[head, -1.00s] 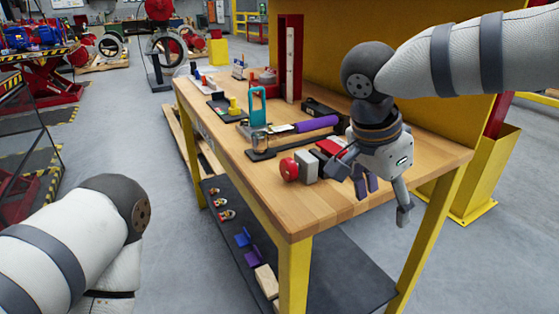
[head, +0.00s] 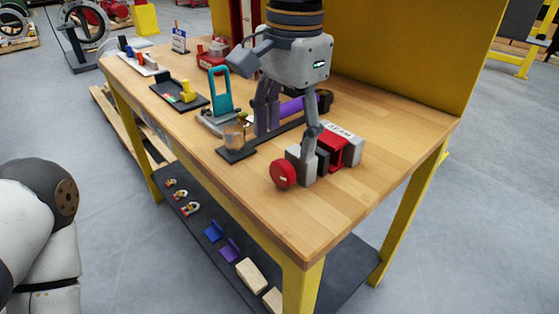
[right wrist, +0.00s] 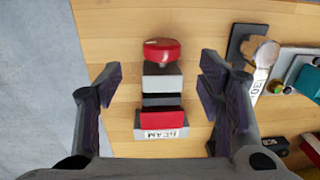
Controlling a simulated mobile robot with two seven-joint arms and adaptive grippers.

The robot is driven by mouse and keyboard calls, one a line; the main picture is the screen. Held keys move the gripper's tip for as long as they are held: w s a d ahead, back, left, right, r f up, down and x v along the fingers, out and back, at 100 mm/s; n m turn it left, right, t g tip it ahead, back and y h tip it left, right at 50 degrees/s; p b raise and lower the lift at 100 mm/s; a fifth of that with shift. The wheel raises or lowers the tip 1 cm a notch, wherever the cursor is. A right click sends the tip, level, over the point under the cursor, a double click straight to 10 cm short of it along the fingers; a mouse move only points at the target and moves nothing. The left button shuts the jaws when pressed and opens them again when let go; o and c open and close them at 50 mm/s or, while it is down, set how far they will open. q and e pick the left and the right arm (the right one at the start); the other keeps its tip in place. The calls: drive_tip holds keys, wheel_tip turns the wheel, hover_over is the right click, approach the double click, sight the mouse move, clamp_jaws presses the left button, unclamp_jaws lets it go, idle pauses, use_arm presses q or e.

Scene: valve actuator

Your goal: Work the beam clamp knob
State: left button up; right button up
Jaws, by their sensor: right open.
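The beam clamp lies on the table near its front right corner. Its round red knob (head: 283,173) faces the table's front edge, with grey and dark blocks, a red block (head: 334,150) and a white "BEAM" label behind it. My right gripper (head: 289,128) points down above the clamp, open and empty. In the right wrist view the open fingers (right wrist: 160,90) stand on either side of the clamp body, apart from it, and the red knob (right wrist: 162,50) shows beyond them. My left gripper is out of view; only part of my left arm shows at the lower left.
A teal-handled device (head: 219,93) and a purple cylinder (head: 293,107) stand left of and behind the clamp. A yellow panel (head: 400,65) rises behind the table (head: 400,140). The table's front right corner is clear.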

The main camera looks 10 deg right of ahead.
sight(283, 163)
drive_tip(key=f, duration=0.7)
drive_tip(key=shift+w+a+f, duration=0.1)
drive_tip(key=shift+w+a, duration=0.1)
drive_tip(key=shift+w, duration=0.1)
drive_tip(key=shift+c, duration=0.6)
drive_tip(key=c, duration=1)
